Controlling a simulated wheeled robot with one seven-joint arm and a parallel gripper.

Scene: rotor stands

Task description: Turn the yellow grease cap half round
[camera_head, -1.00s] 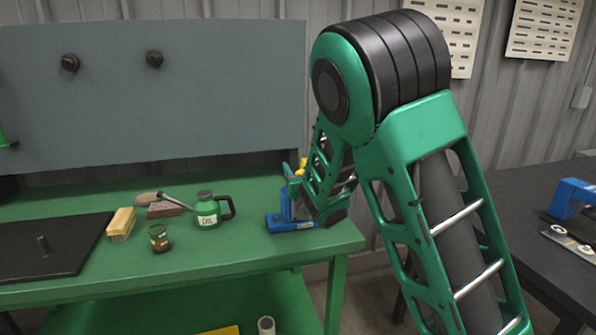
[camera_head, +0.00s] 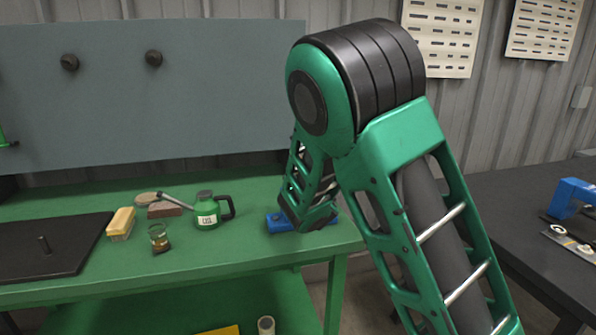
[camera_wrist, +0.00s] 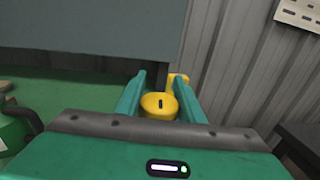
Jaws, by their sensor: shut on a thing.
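The yellow grease cap (camera_wrist: 158,106) shows in the wrist view between the two green fingers of my gripper (camera_wrist: 160,95). It is round with a short dark mark on top that points nearly straight away from me. The fingers are shut on it, one on each side. A second yellow part (camera_wrist: 178,80) stands just behind it, partly hidden by the right finger. Part of the blue stand (camera_head: 280,222) shows there, at the right end of the green bench.
A dark table (camera_head: 530,225) with another blue stand (camera_head: 573,197) is at right. A grey panel (camera_head: 180,95) stands behind.

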